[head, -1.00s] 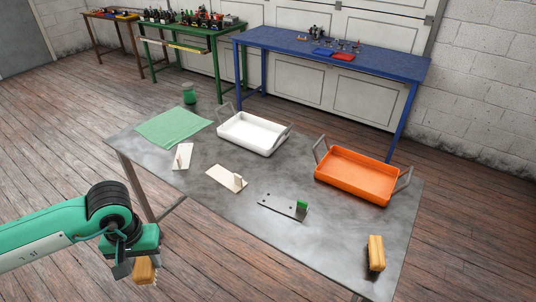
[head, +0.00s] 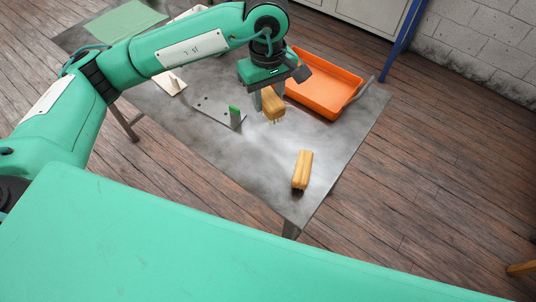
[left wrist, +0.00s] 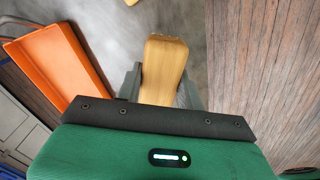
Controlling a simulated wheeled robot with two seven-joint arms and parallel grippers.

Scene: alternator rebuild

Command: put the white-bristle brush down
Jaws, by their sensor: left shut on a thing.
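My left gripper (head: 267,97) is shut on a wooden-backed brush with pale bristles pointing down, the white-bristle brush (head: 273,105). It holds the brush over the grey table, beside the orange tray; whether the bristles touch the table I cannot tell. In the left wrist view the brush's wooden back (left wrist: 164,68) sits between the two fingers, and its bristles are hidden. A second wooden-backed brush (head: 302,170) lies on the table near the front right corner, its bristles not visible. My right gripper is not in view.
The orange tray (head: 325,103) stands behind the held brush. A grey plate with holes and a green-tipped upright (head: 215,112) is to its left, with a pale plate (head: 170,84) farther left. A green mat (head: 125,20) lies at the far left. Bare tabletop (head: 250,160) lies in front.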

